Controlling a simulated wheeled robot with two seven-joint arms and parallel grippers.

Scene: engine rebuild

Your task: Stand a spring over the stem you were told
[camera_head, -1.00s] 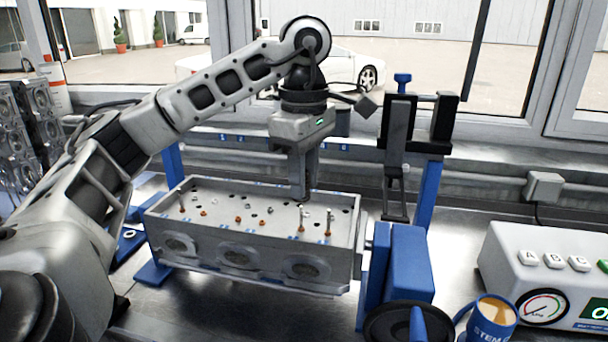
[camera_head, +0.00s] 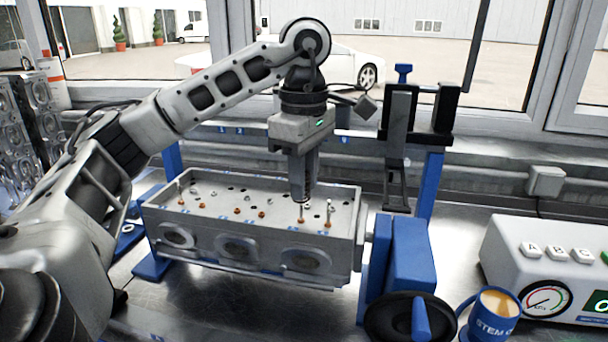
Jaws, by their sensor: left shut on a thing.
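The grey cylinder head (camera_head: 205,226) sits in the blue stand, its open top facing up. Thin upright stems rise from it: one near the left end (camera_head: 180,190), one near the right end (camera_head: 330,210), and one under my gripper (camera_head: 301,212). Several small orange seals (camera_head: 261,214) show on its top. My left gripper (camera_head: 302,194) points straight down over the right half, shut on a small dark thing at its fingertips, probably a spring. The fingers hide most of it. Whether it surrounds the stem below cannot be told. My right gripper is out of view.
A blue stand part with a black handwheel (camera_head: 408,318) is right of the head. A blue mug (camera_head: 494,313) and a white control box with buttons and a gauge (camera_head: 540,245) stand farther right. A black upright tool (camera_head: 398,130) is behind.

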